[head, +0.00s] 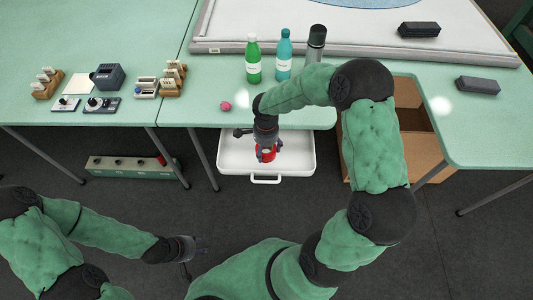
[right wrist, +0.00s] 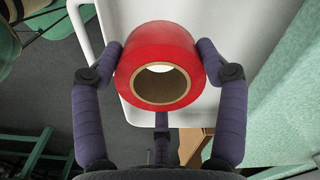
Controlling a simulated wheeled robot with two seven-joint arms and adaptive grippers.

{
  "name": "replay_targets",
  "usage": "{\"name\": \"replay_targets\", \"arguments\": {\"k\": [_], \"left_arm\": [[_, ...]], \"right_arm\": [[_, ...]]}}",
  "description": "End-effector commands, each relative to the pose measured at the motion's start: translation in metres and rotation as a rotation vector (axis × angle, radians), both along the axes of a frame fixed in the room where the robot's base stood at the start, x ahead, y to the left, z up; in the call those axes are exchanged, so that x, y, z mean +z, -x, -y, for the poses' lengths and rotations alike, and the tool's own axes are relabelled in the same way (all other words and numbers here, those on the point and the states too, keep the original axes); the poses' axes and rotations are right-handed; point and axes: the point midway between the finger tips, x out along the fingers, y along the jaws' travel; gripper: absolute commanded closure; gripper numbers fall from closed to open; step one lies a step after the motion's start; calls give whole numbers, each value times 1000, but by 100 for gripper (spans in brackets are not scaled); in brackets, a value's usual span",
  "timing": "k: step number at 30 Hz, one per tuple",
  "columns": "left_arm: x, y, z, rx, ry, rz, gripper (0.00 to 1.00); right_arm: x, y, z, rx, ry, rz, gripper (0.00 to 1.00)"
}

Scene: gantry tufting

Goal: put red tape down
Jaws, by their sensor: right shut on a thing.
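The red tape (right wrist: 160,62) is a thick roll with a brown core. In the right wrist view my right gripper (right wrist: 162,70) is shut on it, with a finger on each side. In the head view the red tape (head: 266,154) shows under my right gripper (head: 266,146), over the white tray (head: 228,160). Whether the roll touches the tray cannot be told.
The green table (head: 200,110) edge runs close behind the tray. A pink ball (head: 225,106), a green bottle (head: 253,62), a teal bottle (head: 284,58) and a dark bottle (head: 315,45) stand on it. A cardboard box (head: 415,118) is right of the tray.

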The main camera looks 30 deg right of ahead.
Motion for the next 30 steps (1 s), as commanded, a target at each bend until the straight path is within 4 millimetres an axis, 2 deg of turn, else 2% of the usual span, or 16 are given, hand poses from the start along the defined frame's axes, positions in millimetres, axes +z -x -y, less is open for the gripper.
{"name": "replay_targets", "arguments": {"k": [1, 8, 16, 29, 30], "left_arm": [[-3, 0, 0, 0, 0, 0, 60], [-6, 0, 0, 0, 0, 0, 60], [-24, 0, 0, 0, 0, 0, 60], [-27, 0, 0, 0, 0, 0, 60], [-27, 0, 0, 0, 0, 0, 60]], "right_arm": [[-6, -4, 3, -1, 0, 0, 61], [-16, -11, 8, 0, 0, 1, 61], [-51, -14, 11, 2, 0, -1, 61], [-55, -15, 10, 1, 0, 1, 61], [-55, -15, 10, 1, 0, 1, 21]]}}
